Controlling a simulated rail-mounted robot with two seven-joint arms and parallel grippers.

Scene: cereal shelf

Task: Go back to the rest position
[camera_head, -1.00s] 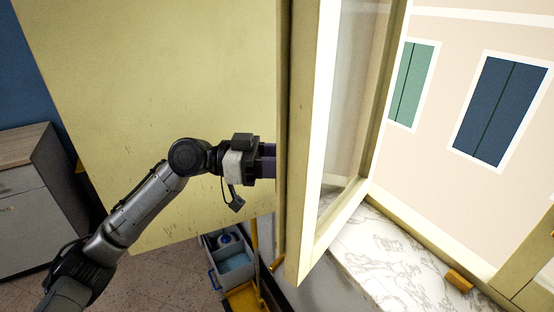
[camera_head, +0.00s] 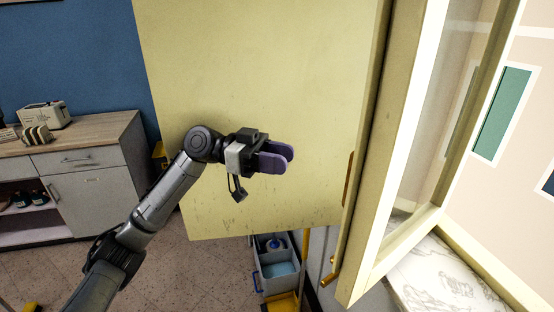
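My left gripper (camera_head: 288,157) is in the middle of the head view, with two purple fingers pointing right. I see no object between the fingers, and a small gap shows between their tips, but the side-on angle hides how wide it is. It is in front of a large pale yellow panel (camera_head: 250,60) and left of the open window frame (camera_head: 385,170), apart from the frame. My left arm comes in from the lower left. My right gripper is out of view.
A glazed window frame stands open at the right, above a marble sill (camera_head: 440,275). A cleaning cart (camera_head: 278,272) stands below the panel. A grey cabinet (camera_head: 90,190) with a toaster (camera_head: 45,115) on top is at the left. Floor between cabinet and cart is clear.

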